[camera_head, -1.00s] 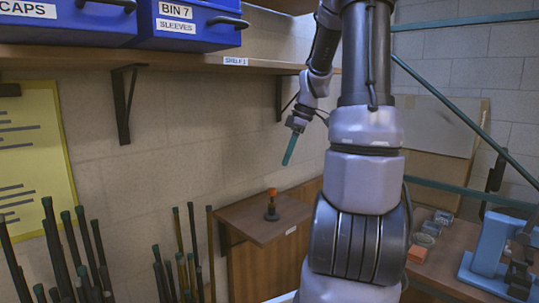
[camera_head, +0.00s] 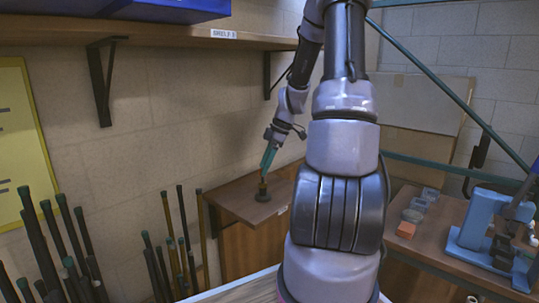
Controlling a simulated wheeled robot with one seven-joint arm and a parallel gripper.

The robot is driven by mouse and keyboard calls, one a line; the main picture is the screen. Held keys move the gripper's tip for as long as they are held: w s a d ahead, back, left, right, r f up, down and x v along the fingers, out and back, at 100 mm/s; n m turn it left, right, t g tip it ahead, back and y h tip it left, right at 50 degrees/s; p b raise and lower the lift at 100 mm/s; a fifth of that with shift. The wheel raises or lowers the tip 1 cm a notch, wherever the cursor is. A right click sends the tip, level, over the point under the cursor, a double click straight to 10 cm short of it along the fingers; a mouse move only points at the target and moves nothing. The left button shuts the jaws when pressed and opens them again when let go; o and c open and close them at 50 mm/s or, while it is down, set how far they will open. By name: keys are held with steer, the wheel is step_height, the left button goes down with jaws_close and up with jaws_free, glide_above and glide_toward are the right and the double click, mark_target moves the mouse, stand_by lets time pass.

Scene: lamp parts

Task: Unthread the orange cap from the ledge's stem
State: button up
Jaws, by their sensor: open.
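The wooden ledge (camera_head: 238,199) juts from the wall at the centre. A dark stem with a round base (camera_head: 262,196) stands upright on it. At the stem's top is the cap (camera_head: 262,184), small and now dull olive rather than clearly orange. My gripper (camera_head: 265,173) reaches down from the upper right, its teal fingers at the cap. The fingers are open, with the tips close above or around the cap; whether they touch it is too small to tell.
A shelf (camera_head: 160,36) with a bracket (camera_head: 104,80) and blue bins (camera_head: 170,10) hangs above. Dark rods (camera_head: 62,235) stand at lower left, with more beside the ledge. A bench at right holds a blue press (camera_head: 490,225) and an orange block (camera_head: 405,230).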

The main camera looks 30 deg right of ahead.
steer(key=shift+a+f, duration=0.15)
steer(key=shift+f, duration=0.2)
jaws_close()
steer(key=c, duration=0.8)
jaws_free()
jaws_close()
steer(key=shift+r, duration=0.9)
steer(key=shift+r, duration=0.85)
steer(key=shift+r, duration=0.1)
